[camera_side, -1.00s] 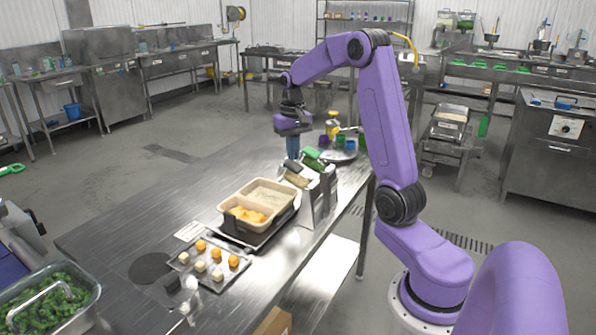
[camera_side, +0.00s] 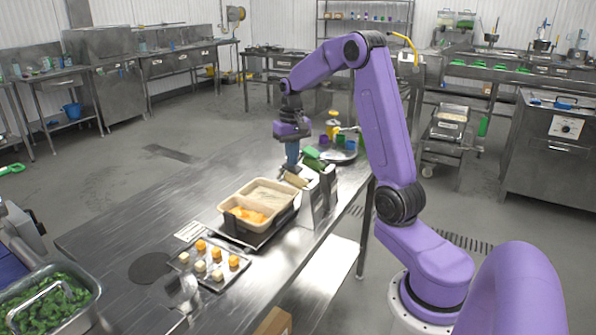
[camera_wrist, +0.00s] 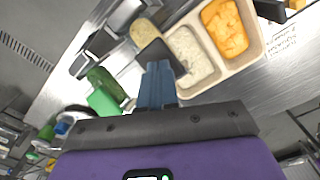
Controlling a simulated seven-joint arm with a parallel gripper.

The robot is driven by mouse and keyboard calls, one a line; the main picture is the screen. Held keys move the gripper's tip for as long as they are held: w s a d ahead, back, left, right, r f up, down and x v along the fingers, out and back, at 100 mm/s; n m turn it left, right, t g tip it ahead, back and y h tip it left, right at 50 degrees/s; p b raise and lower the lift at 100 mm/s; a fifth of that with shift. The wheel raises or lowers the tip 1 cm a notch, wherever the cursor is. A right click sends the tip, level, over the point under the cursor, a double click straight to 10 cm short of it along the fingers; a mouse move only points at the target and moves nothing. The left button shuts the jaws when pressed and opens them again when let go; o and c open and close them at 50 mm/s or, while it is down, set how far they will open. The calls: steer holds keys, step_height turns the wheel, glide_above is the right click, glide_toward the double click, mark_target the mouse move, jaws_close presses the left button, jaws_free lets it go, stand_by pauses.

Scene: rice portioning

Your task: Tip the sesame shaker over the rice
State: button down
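I cannot clearly identify the sesame shaker. A yellowish bottle (camera_side: 333,127) stands upright on the far part of the table, beyond my gripper. The rice (camera_side: 268,193) is whitish and lies in the far compartment of a beige tray (camera_side: 222,207); it shows in the wrist view (camera_wrist: 188,50). My gripper (camera_side: 291,166) points down above the metal holders, beyond the rice. A dark square piece (camera_wrist: 154,50) lies just past the fingertips.
Metal holders (camera_side: 317,203) with green and tan contents stand beside the beige tray. Orange food (camera_side: 246,214) fills its near compartment. Small coloured cups (camera_side: 350,144) sit beyond the holders. A tray of orange and pale pieces (camera_side: 222,280) lies nearer. The table's left part is clear.

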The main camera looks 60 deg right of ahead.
mark_target(288, 167)
steer(key=shift+w+f, duration=0.25)
steer(key=shift+f, duration=0.45)
steer(key=shift+w+f, duration=0.2)
steer(key=shift+f, duration=0.5)
steer(key=shift+w+f, duration=0.25)
steer(key=shift+f, duration=0.45)
steer(key=shift+r, duration=0.1)
steer(key=shift+s+r, duration=0.3)
steer(key=shift+r, duration=0.65)
steer(key=shift+s+r, duration=0.25)
steer(key=shift+r, duration=0.75)
steer(key=shift+s+r, duration=0.3)
steer(key=shift+r, duration=0.65)
steer(key=s+a+n, duration=0.3)
steer(key=a+n, duration=0.1)
steer(key=a, duration=0.7)
steer(key=s+a+n, duration=0.4)
steer(key=a, duration=0.7)
steer(key=s+a+f+n, duration=0.1)
steer(key=s+a+n, duration=0.2)
steer(key=s, duration=0.7)
steer(key=s+a+n, duration=0.4)
steer(key=s+n, duration=0.3)
steer(key=s, duration=0.4)
steer(key=shift+f+n, duration=0.3)
steer(key=shift+f, duration=0.1)
